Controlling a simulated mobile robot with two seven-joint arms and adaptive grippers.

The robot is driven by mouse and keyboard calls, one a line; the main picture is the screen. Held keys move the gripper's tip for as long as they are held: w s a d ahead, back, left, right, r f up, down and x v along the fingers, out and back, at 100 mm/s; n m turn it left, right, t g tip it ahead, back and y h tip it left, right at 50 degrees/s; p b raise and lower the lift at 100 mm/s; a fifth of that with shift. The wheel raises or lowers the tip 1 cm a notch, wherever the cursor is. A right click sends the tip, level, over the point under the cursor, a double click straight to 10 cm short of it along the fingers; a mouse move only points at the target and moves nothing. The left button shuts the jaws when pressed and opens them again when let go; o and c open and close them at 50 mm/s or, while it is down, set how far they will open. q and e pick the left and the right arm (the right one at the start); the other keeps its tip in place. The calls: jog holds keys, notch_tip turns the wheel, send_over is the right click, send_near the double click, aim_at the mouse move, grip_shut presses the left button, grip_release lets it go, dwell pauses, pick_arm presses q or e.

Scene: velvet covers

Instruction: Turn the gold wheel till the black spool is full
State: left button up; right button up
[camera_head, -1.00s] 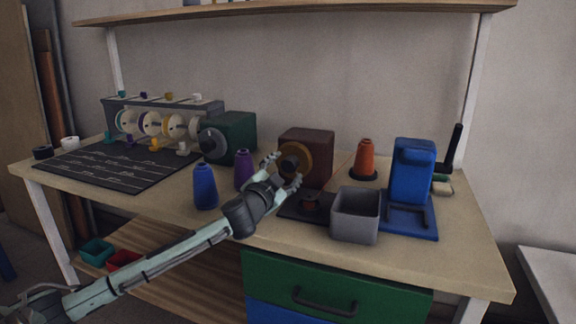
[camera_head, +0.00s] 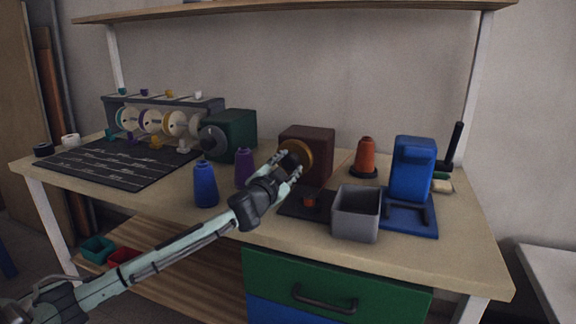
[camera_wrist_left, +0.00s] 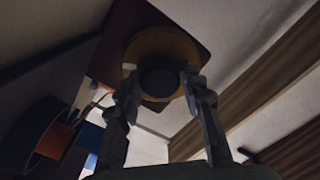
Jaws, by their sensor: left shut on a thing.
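The gold wheel (camera_head: 309,158) is on the front of a brown box (camera_head: 322,146) on the workbench. My left gripper (camera_head: 289,163) is at the wheel, with its fingers shut on the wheel's dark hub. In the left wrist view the gold wheel (camera_wrist_left: 160,40) fills the top middle, and my left gripper (camera_wrist_left: 160,77) has one finger on each side of the hub. The black spool (camera_head: 311,202) sits on a dark plate in front of the box, with orange-red at its core. Part of it shows in the left wrist view (camera_wrist_left: 45,140). My right gripper is out of view.
A grey bin (camera_head: 357,214) stands close right of the spool, beside a blue device (camera_head: 412,172). An orange cone (camera_head: 366,155) is behind them. Blue (camera_head: 205,185) and purple (camera_head: 244,168) cones stand near my left forearm. A green box (camera_head: 232,132) is farther left.

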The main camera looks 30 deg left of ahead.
pick_arm(q)
jog(key=m, duration=0.3)
jog(key=shift+m, duration=0.4)
jog(key=m, duration=0.3)
jog(key=shift+m, duration=0.3)
jog(key=m, duration=0.3)
jog(key=shift+m, duration=0.3)
jog(key=m, duration=0.4)
jog(key=shift+m, duration=0.3)
jog(key=m, duration=0.3)
jog(key=shift+m, duration=0.3)
jog(key=m, duration=0.8)
jog(key=shift+m, duration=1.7)
